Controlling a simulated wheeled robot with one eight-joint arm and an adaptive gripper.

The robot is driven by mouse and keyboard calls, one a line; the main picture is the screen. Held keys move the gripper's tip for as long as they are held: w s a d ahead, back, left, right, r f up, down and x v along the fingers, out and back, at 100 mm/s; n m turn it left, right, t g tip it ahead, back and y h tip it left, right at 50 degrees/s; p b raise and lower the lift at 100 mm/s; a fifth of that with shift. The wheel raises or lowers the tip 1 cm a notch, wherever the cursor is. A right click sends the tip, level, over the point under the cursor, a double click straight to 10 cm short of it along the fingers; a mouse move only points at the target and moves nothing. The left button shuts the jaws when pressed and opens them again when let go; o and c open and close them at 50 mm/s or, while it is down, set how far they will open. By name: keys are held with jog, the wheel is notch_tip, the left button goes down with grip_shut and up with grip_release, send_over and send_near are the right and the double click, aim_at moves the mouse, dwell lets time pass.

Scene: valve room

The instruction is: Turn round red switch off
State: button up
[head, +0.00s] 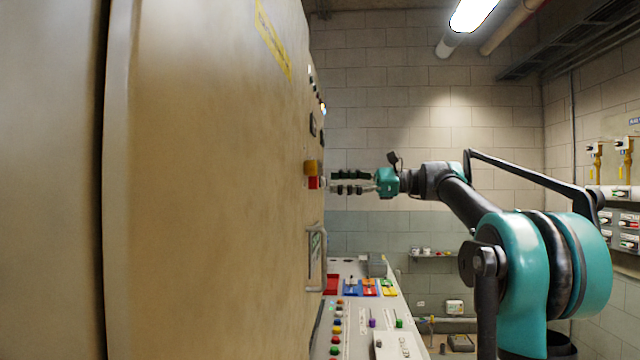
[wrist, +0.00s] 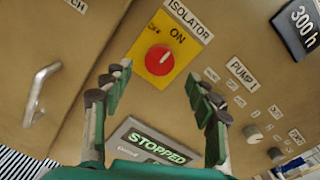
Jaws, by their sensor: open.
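The round red switch (wrist: 158,59) sits on a yellow plate (wrist: 183,50) on the tan cabinet front, under an "ISOLATOR" label. "ON" is printed by the plate's top and "OFF" by its upper left. In the head view the red switch (head: 313,183) shows edge-on on the cabinet's side face. My gripper (wrist: 165,95) is open and empty, its fingers spread to either side below the switch in the wrist view. In the head view my gripper (head: 335,183) points left at the switch, its tips close to it. I cannot tell whether they touch.
The tan cabinet (head: 210,180) fills the left. A metal handle (wrist: 40,92) sticks out from it. A "STOPPED" display (wrist: 152,145) and small knobs (wrist: 253,134) are near the switch. A control desk (head: 350,330) with coloured buttons stands below my arm.

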aim_at(312, 182)
jog(key=shift+a, duration=2.8)
jog(key=shift+c, duration=0.2)
jog(key=c, duration=1.1)
jog(key=shift+n, duration=8.9)
